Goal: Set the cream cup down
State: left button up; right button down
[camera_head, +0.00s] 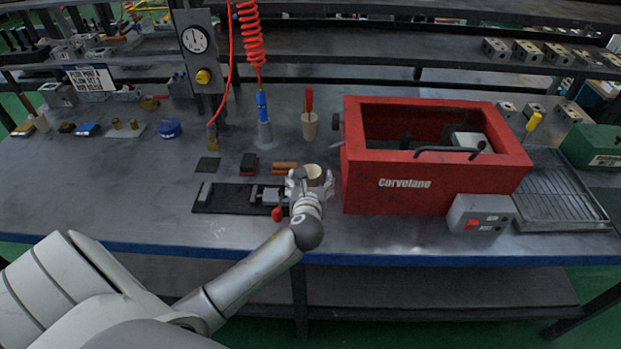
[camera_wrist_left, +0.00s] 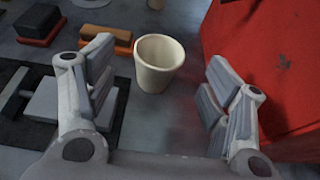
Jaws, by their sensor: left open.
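The cream cup (camera_wrist_left: 157,66) stands upright between the spread fingers of my left gripper in the left wrist view, nearer the left finger, with gaps showing on both sides. Its base appears to rest on the workbench. In the head view the cup (camera_head: 314,172) shows just beyond my left gripper (camera_head: 311,182), which is open and partly hides it. The cup looks empty. My right gripper is not in view.
The red box (camera_head: 430,195) stands close on the right. A black fixture plate (camera_head: 222,199) and orange-brown blocks (camera_head: 285,167) lie to the left. Another cream cup with a red-handled tool (camera_head: 309,126) stands behind. Bare bench shows at the front left.

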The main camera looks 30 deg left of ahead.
aim_at(311, 168)
pick_arm(q)
jog(key=shift+w+a+f, duration=0.25)
jog(key=shift+w+a, duration=0.05)
jog(key=shift+w, duration=0.05)
jog(key=shift+x, duration=2.15)
jog(key=shift+w+a+f, duration=0.1)
jog(key=shift+w+a, duration=0.1)
jog(key=shift+w, duration=0.3)
jog(key=c, duration=1.2)
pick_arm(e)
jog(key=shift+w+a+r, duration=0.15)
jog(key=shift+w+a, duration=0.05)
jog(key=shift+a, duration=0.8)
